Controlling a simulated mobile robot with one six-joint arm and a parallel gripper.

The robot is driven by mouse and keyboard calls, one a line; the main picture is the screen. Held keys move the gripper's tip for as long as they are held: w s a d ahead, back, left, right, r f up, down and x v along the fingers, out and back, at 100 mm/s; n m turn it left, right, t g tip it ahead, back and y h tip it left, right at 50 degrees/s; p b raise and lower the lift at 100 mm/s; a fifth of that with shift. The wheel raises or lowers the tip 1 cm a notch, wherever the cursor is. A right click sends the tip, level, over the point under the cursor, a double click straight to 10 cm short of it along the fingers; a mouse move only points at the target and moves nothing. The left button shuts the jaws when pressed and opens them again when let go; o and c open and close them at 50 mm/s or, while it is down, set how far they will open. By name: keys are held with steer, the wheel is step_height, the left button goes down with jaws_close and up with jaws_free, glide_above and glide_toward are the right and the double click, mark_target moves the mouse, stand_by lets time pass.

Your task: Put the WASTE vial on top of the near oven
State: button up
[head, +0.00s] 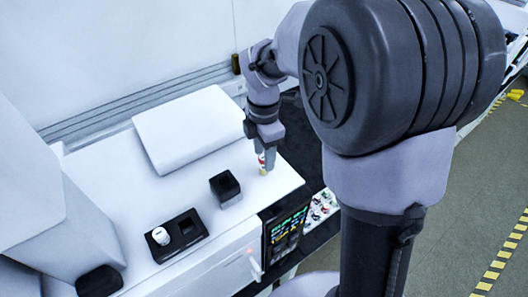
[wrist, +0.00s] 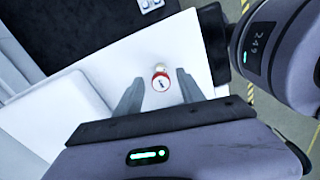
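A small vial (head: 262,170) with a red-ringed white cap and a yellowish lower part stands near the right corner of the white oven top (head: 160,205). Its cap (wrist: 161,81) faces the camera in the wrist view; I cannot read a name on it. My gripper (head: 262,150) points down over this vial. In the wrist view the two fingers (wrist: 159,82) are apart, one on each side of the vial, with a visible gap at each side. Whether the vial rests fully on the surface is hard to tell.
A black tray (head: 160,247) holds a white-capped vial (head: 161,236) at the front left. A black block (head: 225,188) stands between the tray and my gripper. A white slab (head: 190,130) lies behind. A dark panel with a lit display (head: 286,235) is at the front right.

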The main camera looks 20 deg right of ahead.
step_height(320, 180, up, 12)
steer(key=p, duration=0.3)
steer(key=s+a+m+t+y, duration=0.1)
steer(key=s+a+m+t, duration=0.1)
steer(key=s+m, duration=0.7)
steer(key=s+a+r+m+t+y, duration=0.1)
steer(key=s+a+m+t, duration=0.1)
steer(key=s+m, duration=0.8)
steer(key=m+t, duration=0.1)
steer(key=m, duration=0.4)
steer(key=shift+r+t, duration=0.25)
steer(key=shift+t, duration=0.15)
